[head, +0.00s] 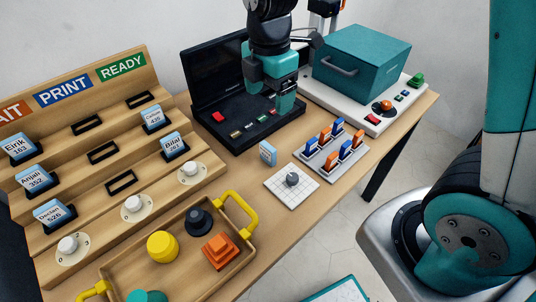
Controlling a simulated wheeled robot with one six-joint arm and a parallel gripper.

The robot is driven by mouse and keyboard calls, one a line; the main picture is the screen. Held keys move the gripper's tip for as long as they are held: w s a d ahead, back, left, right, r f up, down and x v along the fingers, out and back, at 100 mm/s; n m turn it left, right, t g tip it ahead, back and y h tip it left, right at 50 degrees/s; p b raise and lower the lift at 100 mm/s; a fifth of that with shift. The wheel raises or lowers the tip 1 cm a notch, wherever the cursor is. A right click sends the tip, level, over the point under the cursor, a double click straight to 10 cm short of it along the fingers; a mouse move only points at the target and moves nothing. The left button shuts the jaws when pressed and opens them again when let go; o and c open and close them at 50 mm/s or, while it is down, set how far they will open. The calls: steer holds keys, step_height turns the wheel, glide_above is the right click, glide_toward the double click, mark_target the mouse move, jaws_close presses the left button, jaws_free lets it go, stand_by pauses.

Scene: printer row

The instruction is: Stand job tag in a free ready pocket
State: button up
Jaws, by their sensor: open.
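A small light-blue job tag (268,153) stands upright on the table, just in front of the black open-lidded machine; its print is too small to read. My gripper (269,98) is open over that machine, beyond the tag and apart from it, with nothing visible between its fingers. The wooden rack (60,99) has WAIT, PRINT and READY columns. In the READY column the top pocket (138,100) is empty. The Celine tag (152,116) fills the middle pocket and the Bilal tag (173,144) the bottom one.
Three PRINT pockets are empty, including the middle one (103,153). A wooden tray (190,277) with yellow handles sits in front of the rack. A white plate with a knob (291,180) and a holder of orange and blue pieces (315,166) lie near the tag. A teal box (362,62) stands behind.

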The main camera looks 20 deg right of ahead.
mark_target(268, 146)
step_height(268, 146, down, 17)
steer(key=shift+a+f+b, duration=0.1)
steer(key=shift+f+b, duration=0.1)
steer(key=shift+b, duration=0.5)
steer(key=c, duration=1.1)
steer(key=shift+o, duration=0.2)
steer(key=shift+r, duration=0.1)
